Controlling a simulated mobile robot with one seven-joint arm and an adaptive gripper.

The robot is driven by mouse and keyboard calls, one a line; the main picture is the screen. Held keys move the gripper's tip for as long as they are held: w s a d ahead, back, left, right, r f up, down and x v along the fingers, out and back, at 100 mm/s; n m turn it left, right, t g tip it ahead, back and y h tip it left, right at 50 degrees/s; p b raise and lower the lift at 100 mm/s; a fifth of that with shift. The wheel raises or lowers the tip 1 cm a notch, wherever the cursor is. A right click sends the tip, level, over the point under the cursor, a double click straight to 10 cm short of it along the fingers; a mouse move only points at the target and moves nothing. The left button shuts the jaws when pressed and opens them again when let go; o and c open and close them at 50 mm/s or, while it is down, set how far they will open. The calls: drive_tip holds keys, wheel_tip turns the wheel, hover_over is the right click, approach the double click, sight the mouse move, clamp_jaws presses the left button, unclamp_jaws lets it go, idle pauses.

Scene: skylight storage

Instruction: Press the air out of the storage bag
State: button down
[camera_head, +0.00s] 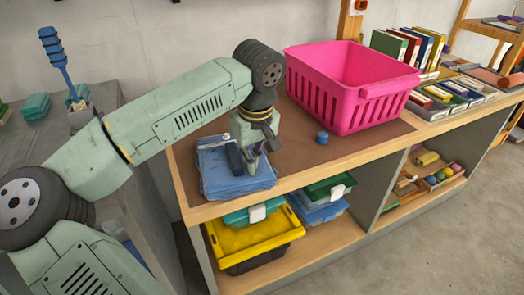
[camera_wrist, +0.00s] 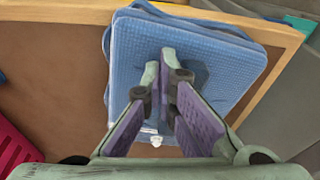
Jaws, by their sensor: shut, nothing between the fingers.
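The storage bag (camera_head: 238,182) is a blue, roughly square, textured bundle lying on the brown mat near the bench's front left corner. It fills the middle of the wrist view (camera_wrist: 130,50), with a small white fitting (camera_wrist: 156,140) at one edge. My gripper (camera_head: 252,168) is over the bag, fingers pointing down. In the wrist view my gripper (camera_wrist: 164,66) is shut and empty, with its tips against or just above the bag's middle. A dark patch shows around the tips. I cannot tell whether they touch. My fingers hide part of the bag.
A pink basket (camera_head: 345,108) stands right of the bag, with a small blue cap (camera_head: 322,137) before it. Books (camera_head: 410,48) and trays line the bench's right end. A yellow-lidded bin (camera_head: 254,242) is on the shelf below. Bare mat lies between bag and basket.

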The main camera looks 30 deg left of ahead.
drive_tip(key=shift+r, duration=0.55)
drive_tip(key=shift+w, duration=0.1)
drive_tip(key=shift+w+a+f+p, duration=0.15)
drive_tip(key=shift+w+a, duration=0.15)
drive_tip(key=shift+w, duration=0.55)
drive_tip(key=shift+w+a+r+p, duration=0.1)
drive_tip(key=shift+w+a+p, duration=0.2)
drive_tip(key=shift+w, duration=0.6)
drive_tip(key=shift+w+a+f+p, duration=0.1)
drive_tip(key=shift+w+a, duration=0.25)
drive_tip(key=shift+w, duration=0.5)
drive_tip(key=shift+f+b, duration=0.7)
drive_tip(key=shift+f, duration=0.2)
drive_tip(key=shift+f, duration=0.15)
